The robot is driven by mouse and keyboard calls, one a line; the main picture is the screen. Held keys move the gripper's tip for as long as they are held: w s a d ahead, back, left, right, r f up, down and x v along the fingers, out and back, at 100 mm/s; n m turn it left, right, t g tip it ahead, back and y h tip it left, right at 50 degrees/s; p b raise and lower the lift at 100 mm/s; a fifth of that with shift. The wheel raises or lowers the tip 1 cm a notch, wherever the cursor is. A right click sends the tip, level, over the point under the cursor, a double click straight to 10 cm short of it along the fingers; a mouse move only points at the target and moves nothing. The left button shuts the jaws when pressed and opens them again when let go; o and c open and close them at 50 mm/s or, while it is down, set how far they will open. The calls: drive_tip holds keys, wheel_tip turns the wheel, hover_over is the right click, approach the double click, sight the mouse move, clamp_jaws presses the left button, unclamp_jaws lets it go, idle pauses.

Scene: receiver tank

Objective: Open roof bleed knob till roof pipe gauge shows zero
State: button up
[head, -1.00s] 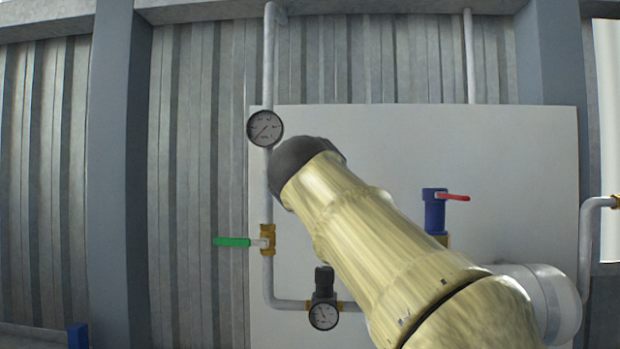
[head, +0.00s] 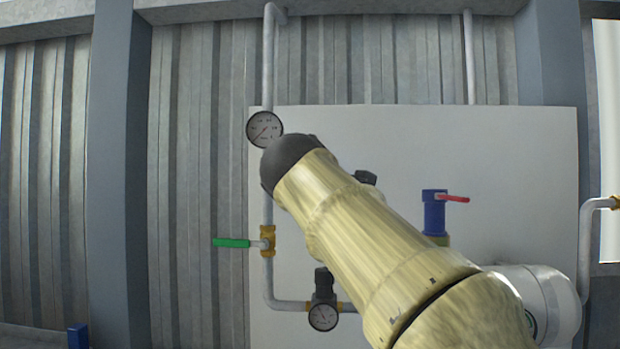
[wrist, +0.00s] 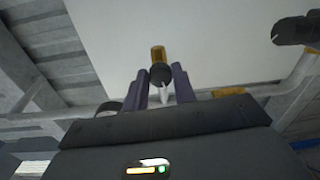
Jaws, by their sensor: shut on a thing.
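In the wrist view a black knob (wrist: 160,74) with a brass body (wrist: 158,53) and a pale pointer sits between the two purple fingers of my gripper (wrist: 163,77). The fingers are shut on it; it appears to be the bleed knob. In the head view my forearm hides the gripper and knob.
A green-handled valve (head: 233,242) sits on the pipe below the gauge. A black regulator with a second gauge (head: 323,317) is at the bottom. A blue valve (head: 434,212) with a red handle stands to the right, before the white panel (head: 520,150).

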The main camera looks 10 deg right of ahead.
drive_tip(key=n, duration=0.4)
drive_tip(key=shift+r+n, duration=0.1)
drive_tip(key=shift+n, duration=0.3)
idle(0.4)
drive_tip(key=o, duration=0.9)
drive_tip(key=shift+o, duration=0.5)
drive_tip(key=shift+w, duration=0.15)
drive_tip(key=shift+a, duration=0.1)
